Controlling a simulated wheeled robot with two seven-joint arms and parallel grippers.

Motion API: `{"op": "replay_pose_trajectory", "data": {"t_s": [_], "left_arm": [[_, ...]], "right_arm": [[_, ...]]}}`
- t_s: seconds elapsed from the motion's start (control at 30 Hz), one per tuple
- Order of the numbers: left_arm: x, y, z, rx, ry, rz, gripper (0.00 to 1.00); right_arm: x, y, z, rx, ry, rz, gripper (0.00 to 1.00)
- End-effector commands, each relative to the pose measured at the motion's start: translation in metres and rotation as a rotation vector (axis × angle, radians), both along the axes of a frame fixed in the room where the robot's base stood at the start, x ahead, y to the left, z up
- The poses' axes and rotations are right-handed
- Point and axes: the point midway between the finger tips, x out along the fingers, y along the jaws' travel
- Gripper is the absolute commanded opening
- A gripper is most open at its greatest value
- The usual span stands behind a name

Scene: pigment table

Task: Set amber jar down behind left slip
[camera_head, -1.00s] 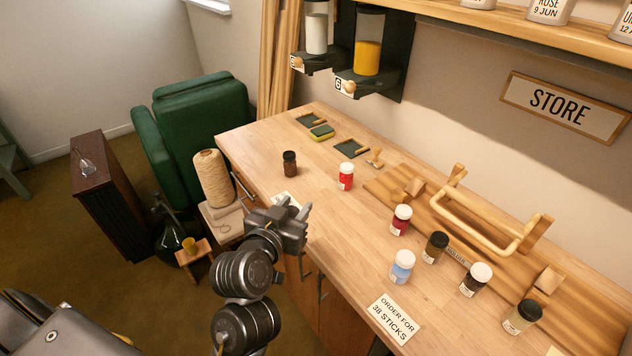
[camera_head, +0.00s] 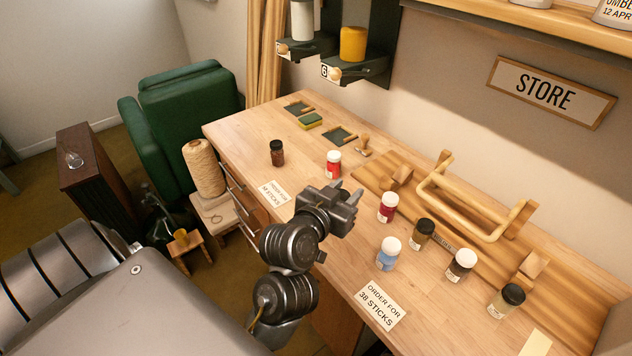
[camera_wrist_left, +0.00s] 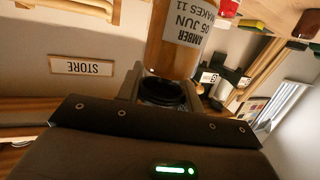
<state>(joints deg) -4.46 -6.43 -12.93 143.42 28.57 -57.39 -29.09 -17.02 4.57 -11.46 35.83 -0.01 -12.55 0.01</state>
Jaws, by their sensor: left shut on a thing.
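The amber jar (camera_wrist_left: 183,45) shows in the left wrist view, its label upside down in the picture and reading "AMBER 05 JUN MAKES 11". My left gripper (camera_wrist_left: 162,90) is shut on it at its dark lid end. In the head view my left gripper (camera_head: 346,196) is over the front part of the table, right of the left slip; the jar is hidden there. The left slip (camera_head: 274,193), a small white order card, lies near the table's front left edge. A dark brown jar (camera_head: 277,153) stands behind it. My right gripper is not in view.
A red jar (camera_head: 333,164) with a white lid stands behind my left gripper. The other slip (camera_head: 382,305) lies at the front. Bare wood surrounds the left slip.

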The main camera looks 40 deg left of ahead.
Motion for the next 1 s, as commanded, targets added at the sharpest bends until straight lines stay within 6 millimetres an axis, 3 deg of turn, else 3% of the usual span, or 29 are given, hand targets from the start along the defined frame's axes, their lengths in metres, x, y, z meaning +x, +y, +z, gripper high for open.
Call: {"op": "replay_pose_trajectory", "data": {"t_s": [0.3, 0.4, 0.67, 0.9, 1.0], "left_arm": [[0.02, 0.102, 0.028, -0.001, -0.002, 0.232, 0.11], [0.022, 0.121, 0.032, -0.006, -0.005, 0.278, 0.11], [0.028, 0.133, 0.027, -0.005, -0.007, 0.294, 0.11], [0.059, 0.164, 0.006, 0.004, -0.005, 0.297, 0.11], [0.074, 0.178, -0.001, 0.006, -0.002, 0.297, 0.11]], "right_arm": [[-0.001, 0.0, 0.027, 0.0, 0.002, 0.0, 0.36], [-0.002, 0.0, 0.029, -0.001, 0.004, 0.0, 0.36], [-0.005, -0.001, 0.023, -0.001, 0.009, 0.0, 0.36], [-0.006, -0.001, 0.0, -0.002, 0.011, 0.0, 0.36], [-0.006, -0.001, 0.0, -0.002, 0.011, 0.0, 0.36]]}}
